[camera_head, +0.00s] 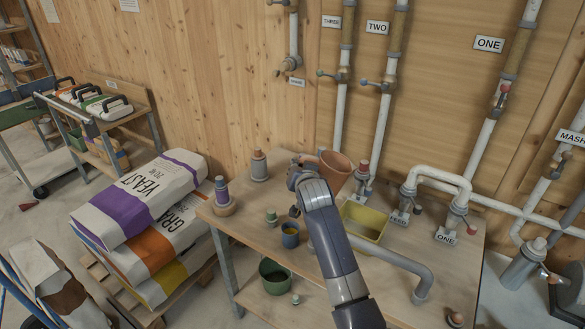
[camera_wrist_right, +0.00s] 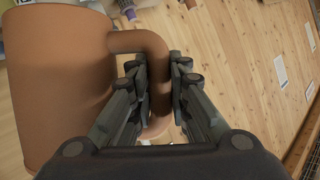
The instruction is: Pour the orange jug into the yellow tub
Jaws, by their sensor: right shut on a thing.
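The orange jug (camera_head: 334,171) is held above the wooden table, behind and left of the yellow tub. In the right wrist view the jug (camera_wrist_right: 60,75) fills the left side, and its handle passes between the fingers. My right gripper (camera_wrist_right: 160,88) is shut on that handle. In the head view my right arm hides most of the gripper (camera_head: 301,172). The yellow tub (camera_head: 364,221) stands on the table, partly behind my arm, and the part I see looks empty. The jug is apart from the tub. The jug's contents are hidden. My left gripper is not in view.
A blue cup (camera_head: 290,236), a small green bottle (camera_head: 271,217), a purple bottle (camera_head: 222,191) and a grey bottle (camera_head: 259,166) stand left on the table (camera_head: 245,232). Pipes with valves (camera_head: 437,180) rise at the right. A green bucket (camera_head: 274,275) sits below.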

